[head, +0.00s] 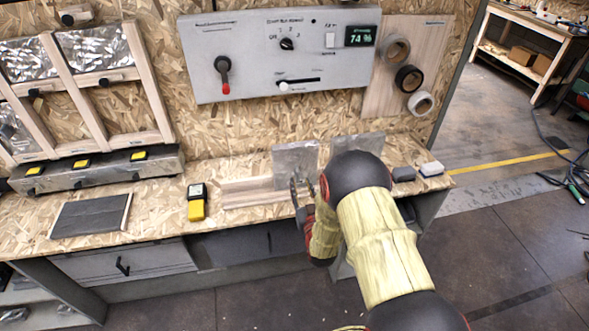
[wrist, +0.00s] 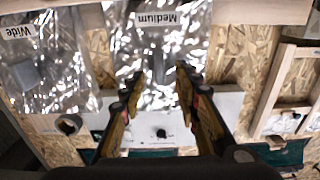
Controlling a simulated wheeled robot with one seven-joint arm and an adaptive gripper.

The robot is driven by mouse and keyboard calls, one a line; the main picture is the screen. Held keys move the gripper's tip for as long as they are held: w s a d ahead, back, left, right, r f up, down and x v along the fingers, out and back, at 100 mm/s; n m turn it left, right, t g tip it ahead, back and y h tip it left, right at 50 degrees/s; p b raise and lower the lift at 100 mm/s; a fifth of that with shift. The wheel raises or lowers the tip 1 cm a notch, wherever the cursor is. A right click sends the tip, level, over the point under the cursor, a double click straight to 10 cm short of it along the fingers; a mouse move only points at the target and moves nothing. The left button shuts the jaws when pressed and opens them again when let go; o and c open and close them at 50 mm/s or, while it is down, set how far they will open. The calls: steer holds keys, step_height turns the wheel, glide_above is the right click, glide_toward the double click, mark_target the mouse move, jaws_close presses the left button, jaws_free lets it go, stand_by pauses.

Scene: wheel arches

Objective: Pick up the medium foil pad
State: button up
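The medium foil pad (wrist: 162,45) is a crinkled silver sheet with a "Medium" label, inverted in the wrist view. In the head view it appears to be the left of two silver pads (head: 295,160) standing on the bench, though its label is unreadable there. My gripper (head: 303,191) is just in front of its lower part. In the wrist view my gripper (wrist: 157,82) is open, with its fingers apart on either side of the pad's middle. Nothing is clearly held, and I cannot tell whether the fingers touch the foil.
The wide foil pad (wrist: 42,65) stands beside it, labelled "Wide". A wooden rack base (head: 247,192) lies on the bench. A yellow-and-black device (head: 196,203) and a dark panel (head: 91,215) lie to the left. A grey control panel (head: 262,55) hangs behind.

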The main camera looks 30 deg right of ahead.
mark_target(298, 179)
steer(key=x, duration=0.2)
steer(key=f+b+x, duration=0.1)
steer(key=x, duration=0.1)
steer(key=shift+w, duration=0.25)
steer(key=shift+w+d+r, duration=0.1)
steer(key=shift+w+d, duration=0.15)
steer(key=shift+w, duration=0.3)
steer(key=c, duration=0.3)
jaws_close()
